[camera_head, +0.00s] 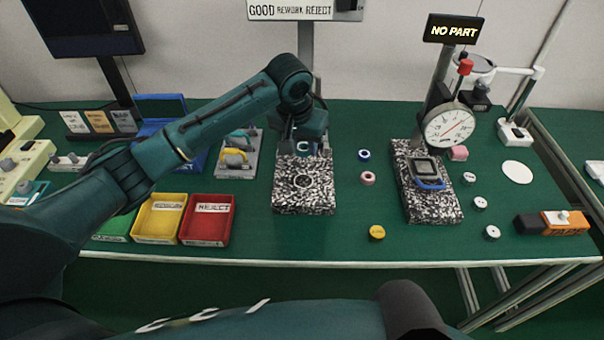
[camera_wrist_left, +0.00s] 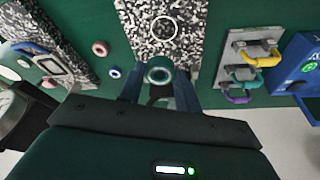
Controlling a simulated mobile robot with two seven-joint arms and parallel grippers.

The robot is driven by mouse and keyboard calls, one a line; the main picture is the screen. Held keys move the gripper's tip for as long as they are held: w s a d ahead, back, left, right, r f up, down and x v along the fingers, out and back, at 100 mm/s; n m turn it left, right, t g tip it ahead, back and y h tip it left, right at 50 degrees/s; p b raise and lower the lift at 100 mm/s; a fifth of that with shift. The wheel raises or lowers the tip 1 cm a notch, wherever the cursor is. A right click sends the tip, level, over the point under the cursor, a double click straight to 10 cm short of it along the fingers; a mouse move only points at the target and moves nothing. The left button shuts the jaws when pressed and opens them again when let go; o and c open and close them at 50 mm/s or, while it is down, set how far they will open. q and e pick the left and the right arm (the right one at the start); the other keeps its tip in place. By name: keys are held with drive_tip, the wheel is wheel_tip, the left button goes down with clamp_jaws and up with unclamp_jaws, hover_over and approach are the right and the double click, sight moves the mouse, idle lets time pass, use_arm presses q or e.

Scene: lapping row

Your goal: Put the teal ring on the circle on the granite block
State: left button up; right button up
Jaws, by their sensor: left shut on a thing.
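My left gripper (camera_head: 304,150) is above the back part of a speckled granite block (camera_head: 304,203). In the left wrist view the gripper (camera_wrist_left: 159,88) is shut on the teal ring (camera_wrist_left: 158,75), held between its two fingertips. In the head view I cannot make the ring out at the gripper. The drawn circle (camera_head: 303,181) on the block's top is empty, nearer the front than the gripper. In the left wrist view the circle (camera_wrist_left: 164,29) is also clear, ahead of the ring and apart from it. My right gripper is not in view.
A blue ring (camera_head: 364,155) and a pink ring (camera_head: 367,178) lie right of the block. A second granite block (camera_head: 433,208) carries a dial gauge (camera_head: 449,127). Yellow (camera_head: 157,216) and red (camera_head: 207,219) trays and a gauge rack (camera_head: 236,160) stand left.

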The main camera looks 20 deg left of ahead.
use_arm(q)
hover_over(304, 180)
drive_tip(key=s, duration=0.1)
wheel_tip(304, 180, down, 6)
drive_tip(key=shift+r, duration=0.15)
drive_tip(key=shift+f, duration=2.1)
drive_tip(key=shift+f, duration=0.15)
drive_tip(key=o, duration=1)
drive_tip(key=shift+a, duration=0.1)
drive_tip(key=shift+c, duration=0.2)
drive_tip(key=v, duration=1.2)
drive_tip(key=shift+r+p, duration=0.25)
drive_tip(key=shift+p, duration=0.05)
drive_tip(key=shift+f, duration=0.1)
